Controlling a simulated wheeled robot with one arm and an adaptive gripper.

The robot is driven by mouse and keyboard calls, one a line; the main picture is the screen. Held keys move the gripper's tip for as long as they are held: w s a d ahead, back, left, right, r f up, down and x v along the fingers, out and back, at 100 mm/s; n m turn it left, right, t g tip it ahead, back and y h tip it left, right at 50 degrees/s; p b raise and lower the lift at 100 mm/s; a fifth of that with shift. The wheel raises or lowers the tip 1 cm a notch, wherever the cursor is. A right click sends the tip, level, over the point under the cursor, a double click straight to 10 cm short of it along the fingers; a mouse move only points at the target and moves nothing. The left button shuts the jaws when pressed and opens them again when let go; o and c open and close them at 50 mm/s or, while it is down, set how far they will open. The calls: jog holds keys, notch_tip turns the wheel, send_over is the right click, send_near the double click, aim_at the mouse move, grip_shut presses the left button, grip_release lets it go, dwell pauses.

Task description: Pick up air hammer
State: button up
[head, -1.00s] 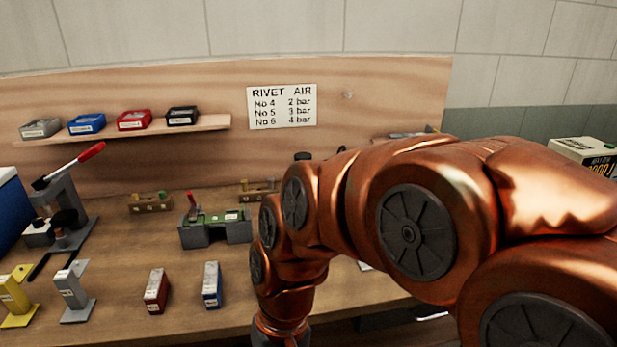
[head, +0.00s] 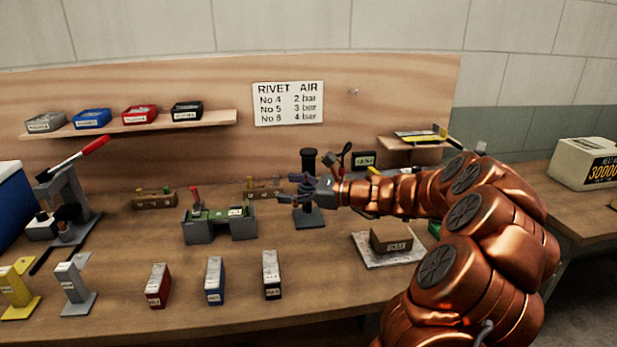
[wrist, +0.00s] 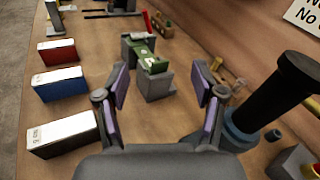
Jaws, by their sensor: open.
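A dark upright cylinder (head: 308,158) on a grey stand (head: 308,219) is at the middle of the bench. It looks like the air hammer, though I cannot be sure, and my gripper hides part of it. In the wrist view the black cylinder (wrist: 272,97) leans across the right side, with a blue-grey collar near its lower end. My gripper (head: 287,189) is open and empty, pointing left above the bench in front of the cylinder. In the wrist view my gripper (wrist: 161,85) has the cylinder just outside its right finger, not between the fingers.
A green-topped grey fixture (head: 218,226) stands to the left. Red (head: 158,286), blue (head: 214,281) and black (head: 271,275) labelled blocks stand along the front. A brown block lies on a pale plate (head: 372,258) at right. A shelf with bins (head: 135,127) hangs behind.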

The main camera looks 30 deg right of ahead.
aim_at(314, 173)
jog(key=d+m+t+h, duration=0.1)
jog(key=d+m, duration=0.1)
jog(key=d, duration=0.2)
jog(key=d+f+m+t+h, duration=0.1)
jog(key=d, duration=0.3)
jog(key=d+f+m+t+h, duration=0.1)
jog(key=d+m, duration=0.1)
jog(key=d, duration=0.2)
jog(key=shift+w+d+m, duration=0.2)
jog(key=shift+w+m, duration=0.05)
jog(key=shift+m, duration=0.05)
jog(key=shift+w, duration=0.2)
jog(key=x, duration=0.2)
jog(key=p+x, duration=0.1)
jog(key=x, duration=0.4)
jog(key=shift+w+d+r+p, duration=0.15)
jog(key=shift+w+d+p, duration=0.1)
jog(key=shift+p, duration=0.1)
grip_shut()
